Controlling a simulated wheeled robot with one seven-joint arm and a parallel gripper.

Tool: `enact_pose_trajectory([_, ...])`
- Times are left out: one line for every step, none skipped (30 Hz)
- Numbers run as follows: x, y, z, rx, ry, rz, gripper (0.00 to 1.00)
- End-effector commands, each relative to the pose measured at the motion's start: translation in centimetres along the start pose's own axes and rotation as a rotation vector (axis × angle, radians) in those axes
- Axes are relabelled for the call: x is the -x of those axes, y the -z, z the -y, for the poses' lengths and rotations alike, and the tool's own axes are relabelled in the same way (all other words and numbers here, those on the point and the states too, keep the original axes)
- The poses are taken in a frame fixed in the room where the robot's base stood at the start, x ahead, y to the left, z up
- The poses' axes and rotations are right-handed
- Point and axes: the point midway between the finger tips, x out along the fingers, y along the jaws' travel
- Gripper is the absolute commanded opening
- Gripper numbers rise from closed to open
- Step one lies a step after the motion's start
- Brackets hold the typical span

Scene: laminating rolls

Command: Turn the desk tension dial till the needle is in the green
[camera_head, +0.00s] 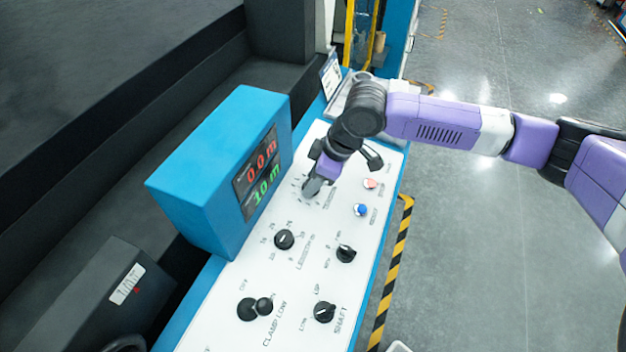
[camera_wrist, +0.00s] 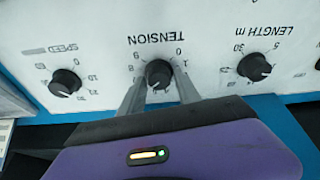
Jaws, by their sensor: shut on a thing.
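The tension dial (camera_wrist: 159,71) is a black knob under the upside-down word TENSION on the white panel, seen in the wrist view. My gripper (camera_wrist: 160,79) has one grey finger on each side of this knob and is shut on it. In the head view my gripper (camera_head: 313,187) reaches down onto the far part of the desk panel (camera_head: 215,318) and hides the dial. A light pointer mark shows on the knob, but its exact setting is too small to read. No needle gauge or green zone can be made out in either view.
The speed knob (camera_wrist: 65,82) and the length knob (camera_wrist: 254,66) flank the dial. A blue display box (camera_head: 205,165) with red and green digits stands left of my gripper. Red (camera_head: 370,184) and blue (camera_head: 360,210) buttons lie to its right. Open floor lies right of the desk.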

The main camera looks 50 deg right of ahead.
Motion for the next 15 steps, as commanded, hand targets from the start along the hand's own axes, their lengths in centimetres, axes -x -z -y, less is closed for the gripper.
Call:
enact_pose_trajectory([-0.07,-0.03,-0.1,0.026,0.005,-0.001,0.0])
enact_pose_trajectory([-0.07,-0.03,-0.13,0.047,0.009,-0.001,0.0])
enact_pose_trajectory([-0.07,-0.02,-0.12,0.077,0.016,-0.002,0.0])
enact_pose_trajectory([-0.09,-0.02,-0.1,0.101,0.022,-0.002,0.0])
enact_pose_trajectory([-0.12,-0.02,-0.09,0.126,0.027,-0.002,0.0])
enact_pose_trajectory([-0.12,-0.02,-0.1,0.161,0.035,-0.002,0.0])
enact_pose_trajectory([-0.13,-0.01,-0.09,0.188,0.041,-0.002,0.0])
enact_pose_trajectory([-0.15,-0.01,-0.06,0.215,0.048,-0.003,0.0])
enact_pose_trajectory([-0.17,-0.02,-0.09,0.253,0.055,-0.002,0.0])
enact_pose_trajectory([-0.16,-0.03,-0.12,0.281,0.061,-0.002,0.0])
enact_pose_trajectory([-0.17,-0.02,-0.11,0.308,0.067,-0.002,0.0])
enact_pose_trajectory([-0.18,-0.04,-0.11,0.345,0.076,-0.002,0.0])
enact_pose_trajectory([-0.17,-0.04,-0.13,0.374,0.081,-0.002,0.0])
enact_pose_trajectory([-0.17,-0.02,-0.13,0.402,0.087,-0.003,0.0])
enact_pose_trajectory([-0.19,-0.05,-0.09,0.438,0.097,-0.002,0.0])
